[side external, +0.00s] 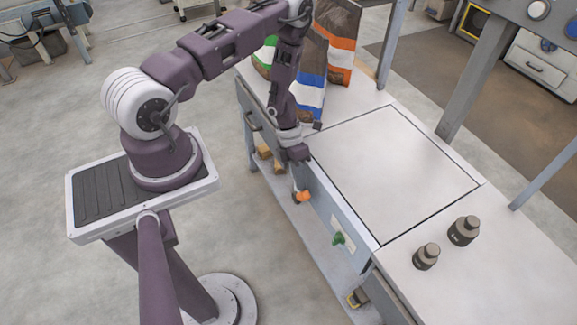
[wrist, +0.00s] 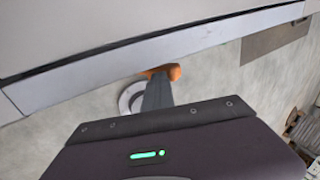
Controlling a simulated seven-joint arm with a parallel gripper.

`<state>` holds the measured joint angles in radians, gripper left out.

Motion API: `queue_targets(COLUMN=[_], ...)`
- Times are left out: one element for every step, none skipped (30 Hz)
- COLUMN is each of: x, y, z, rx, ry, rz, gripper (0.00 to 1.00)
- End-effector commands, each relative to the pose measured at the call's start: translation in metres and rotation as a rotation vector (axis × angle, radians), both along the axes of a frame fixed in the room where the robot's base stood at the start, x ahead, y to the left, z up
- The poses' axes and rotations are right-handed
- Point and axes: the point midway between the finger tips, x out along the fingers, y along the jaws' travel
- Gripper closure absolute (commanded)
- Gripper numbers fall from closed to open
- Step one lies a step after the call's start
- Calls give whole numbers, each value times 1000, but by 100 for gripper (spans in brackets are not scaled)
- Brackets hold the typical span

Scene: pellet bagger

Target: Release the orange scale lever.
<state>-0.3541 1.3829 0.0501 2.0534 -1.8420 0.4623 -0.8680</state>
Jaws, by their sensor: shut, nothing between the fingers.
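The orange scale lever (side external: 303,196) is on the front face of the scale bench, below the top edge. In the wrist view its orange end (wrist: 174,71) shows just beyond my fingertips, partly hidden by them. A pale round mount (wrist: 130,97) shows beside the fingers. My gripper (side external: 296,182) points down along the bench front, close to the lever. Its fingers (wrist: 157,92) are shut with nothing between them. Whether they touch the lever is unclear.
A green lever (side external: 338,238) is farther along the same front face. The flat scale plate (side external: 395,165) is clear. Two dark weights (side external: 464,231) (side external: 426,256) stand at the right. Striped bags (side external: 312,85) stand on the bench behind my gripper.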

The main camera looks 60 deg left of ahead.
Motion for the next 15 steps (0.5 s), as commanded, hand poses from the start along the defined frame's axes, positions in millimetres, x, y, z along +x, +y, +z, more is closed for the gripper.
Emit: queue_targets(x=[0,0,-1,-1,-1,-1,-1,-1,-1,-1,-1,-1,-1,-2,-2], y=[-6,-7,-9,-10,-11,-13,-13,-14,-15,-15,-16,-16,-16,-16,-17], z=[-1,-1,-1,-1,-2,-2,-2,-2,-2,-2,-2,-3,-3,-3,-3], rx=[-8,-9,-10,-11,-12,-14,-15,-16,-17,-17,-18,-18,-19,-19,-19], ry=[1,1,1,1,1,1,0,0,1,1,1,2,1,2,2], rz=[-4,-4,-5,-6,-6,-6,-7,-7,-7,-8,-8,-8,-9,-10,-10], gripper=[100,100,100,100,100,100,100,100,100,100,100,100,100,100,100])
